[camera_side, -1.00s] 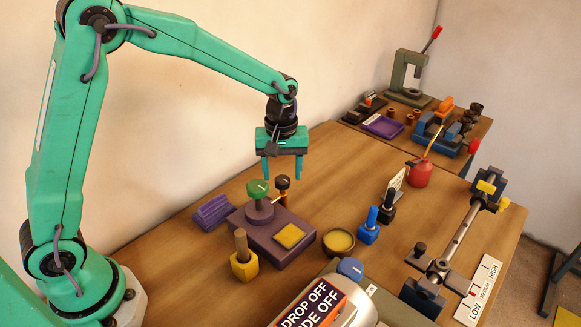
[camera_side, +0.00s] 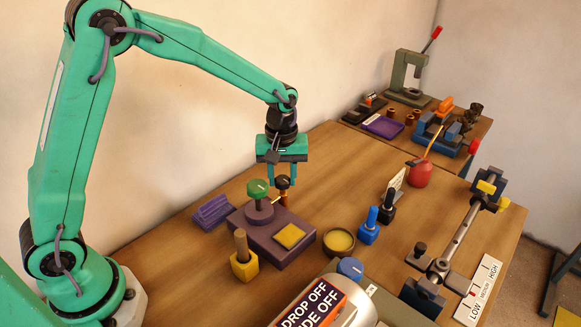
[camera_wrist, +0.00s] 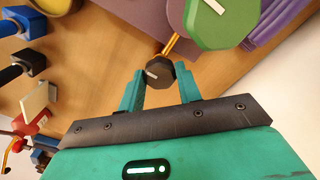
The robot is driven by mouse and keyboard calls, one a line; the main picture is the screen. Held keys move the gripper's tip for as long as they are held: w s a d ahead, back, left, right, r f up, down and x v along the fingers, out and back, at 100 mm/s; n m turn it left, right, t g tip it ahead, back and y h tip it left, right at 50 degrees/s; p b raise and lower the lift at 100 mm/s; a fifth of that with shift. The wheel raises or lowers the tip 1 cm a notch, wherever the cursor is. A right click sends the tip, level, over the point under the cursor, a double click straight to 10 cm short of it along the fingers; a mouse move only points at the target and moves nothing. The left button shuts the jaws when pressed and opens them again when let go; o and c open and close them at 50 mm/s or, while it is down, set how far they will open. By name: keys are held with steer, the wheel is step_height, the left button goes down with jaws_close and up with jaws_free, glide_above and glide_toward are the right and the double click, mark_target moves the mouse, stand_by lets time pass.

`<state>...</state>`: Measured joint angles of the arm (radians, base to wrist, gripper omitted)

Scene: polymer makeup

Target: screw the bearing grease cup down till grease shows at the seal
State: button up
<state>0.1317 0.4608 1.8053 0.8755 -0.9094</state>
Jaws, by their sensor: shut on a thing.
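A small dark cap (camera_side: 283,182) with a pale line on top stands on a thin brass pipe at the back of the purple block (camera_side: 262,238). It looks like the grease cup, and it also shows in the wrist view (camera_wrist: 158,74). My gripper (camera_side: 282,180) points down with its fingers at the cap's two sides, shut on it. The wrist view shows one teal finger on each side. A larger green knob (camera_side: 258,189), also with a pale mark, stands on the block just left of the cap. I cannot make out grease at any seal.
A purple ridged piece (camera_side: 212,211) lies left of the block. A yellow-based post (camera_side: 243,262), a round tin (camera_side: 338,241) and a blue-handled tool (camera_side: 369,226) stand in front and right. A shaft (camera_side: 460,228) on supports runs along the right. Bare tabletop lies behind.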

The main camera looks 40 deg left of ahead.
mark_target(282, 178)
steer(key=shift+m, duration=0.3)
steer(key=m, duration=0.3)
steer(key=shift+m, duration=2.1)
steer(key=o, duration=1)
steer(key=shift+r, duration=0.15)
step_height(282, 178, up, 7)
steer(key=shift+r, duration=0.3)
